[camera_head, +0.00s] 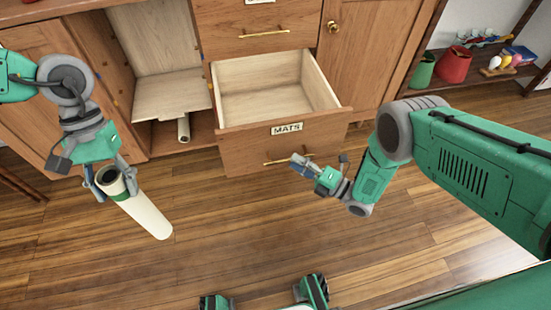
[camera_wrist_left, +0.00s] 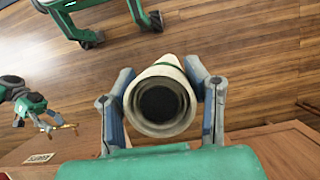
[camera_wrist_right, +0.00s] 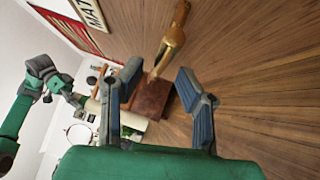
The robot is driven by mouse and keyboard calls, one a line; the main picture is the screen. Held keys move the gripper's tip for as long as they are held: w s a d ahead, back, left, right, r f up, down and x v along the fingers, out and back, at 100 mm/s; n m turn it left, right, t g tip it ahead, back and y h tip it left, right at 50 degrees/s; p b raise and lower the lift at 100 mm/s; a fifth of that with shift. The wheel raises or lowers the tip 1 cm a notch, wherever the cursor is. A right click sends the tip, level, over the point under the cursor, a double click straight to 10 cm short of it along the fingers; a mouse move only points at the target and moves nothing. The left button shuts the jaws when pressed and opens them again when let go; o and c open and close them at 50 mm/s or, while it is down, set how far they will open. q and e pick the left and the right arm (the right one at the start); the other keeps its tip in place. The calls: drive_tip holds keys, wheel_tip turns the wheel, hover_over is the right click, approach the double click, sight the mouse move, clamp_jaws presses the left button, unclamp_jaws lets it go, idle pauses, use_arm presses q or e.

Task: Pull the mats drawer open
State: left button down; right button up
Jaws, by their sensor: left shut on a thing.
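The mats drawer (camera_head: 240,145), labelled MATS (camera_head: 287,128), stands pulled out, and its inside looks empty. Its brass handle (camera_head: 275,162) is on the front. My right gripper (camera_head: 302,163) is at the handle's right end. In the right wrist view the fingers are apart and the handle (camera_wrist_right: 172,42) shows between and beyond their tips, touching neither finger visibly. My left gripper (camera_head: 112,182) is shut on a cream rolled mat (camera_head: 146,214) with a green band, held tilted away from the cabinet at left. The roll's dark open end (camera_wrist_left: 160,103) shows between the fingers in the left wrist view.
Left of the drawer is an open compartment with a tilted board (camera_head: 170,95) and another pale roll (camera_head: 183,128). A closed drawer (camera_head: 265,32) is above. A shelf with a red pot (camera_head: 453,65) stands at right. The wooden floor in front is clear.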

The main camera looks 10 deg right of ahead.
sight(108, 182)
drive_tip(key=v, duration=1)
drive_tip(key=shift+a, duration=0.1)
